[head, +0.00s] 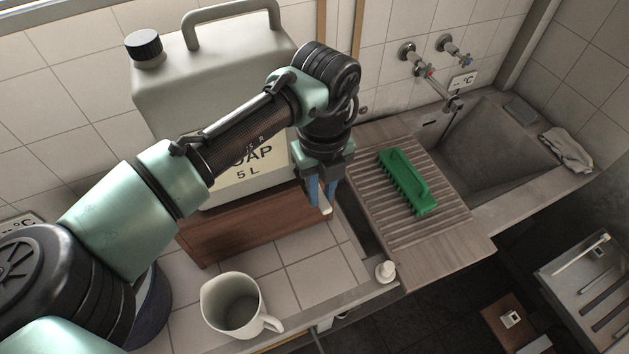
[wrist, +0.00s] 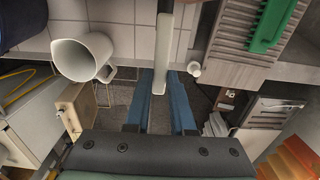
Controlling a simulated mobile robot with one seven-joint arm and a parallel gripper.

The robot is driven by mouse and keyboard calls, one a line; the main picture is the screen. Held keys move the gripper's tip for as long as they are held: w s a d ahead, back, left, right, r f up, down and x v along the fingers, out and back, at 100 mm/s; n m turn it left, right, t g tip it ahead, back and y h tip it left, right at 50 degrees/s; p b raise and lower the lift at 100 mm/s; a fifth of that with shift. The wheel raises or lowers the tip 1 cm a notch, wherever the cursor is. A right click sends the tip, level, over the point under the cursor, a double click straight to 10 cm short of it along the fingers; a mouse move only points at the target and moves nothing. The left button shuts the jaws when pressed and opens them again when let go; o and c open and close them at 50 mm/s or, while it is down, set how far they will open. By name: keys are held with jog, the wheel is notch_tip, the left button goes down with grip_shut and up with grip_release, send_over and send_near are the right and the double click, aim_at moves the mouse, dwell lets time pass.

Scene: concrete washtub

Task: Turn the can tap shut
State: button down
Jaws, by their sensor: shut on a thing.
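A large grey soap can (head: 165,95) with a black cap, a handle and a "SOAP 5 L" label stands on a brown wooden block (head: 225,237). My gripper (head: 321,196) is at the can's lower right front, blue fingers pointing down. It is shut on the tap's pale lever; a bit of the lever (head: 326,209) shows by the fingertips. In the wrist view the long pale lever (wrist: 163,55) runs down between the fingertips (wrist: 162,82). My arm hides the tap's body and part of the label in the head view.
A cream mug (head: 213,295) stands on the tiled counter in front of the block. A green brush (head: 412,180) lies on the ribbed board (head: 455,240) to the right. A small white knob-like thing (head: 385,271) sits at the counter edge. The concrete basin (head: 490,150) is beyond.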

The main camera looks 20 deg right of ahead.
aim_at(322, 197)
jog(key=c, duration=0.8)
grip_release()
jog(key=shift+o, duration=0.2)
jog(key=shift+r, duration=0.15)
notch_tip(322, 197, up, 7)
jog(key=p, duration=0.6)
jog(key=shift+d, duration=0.1)
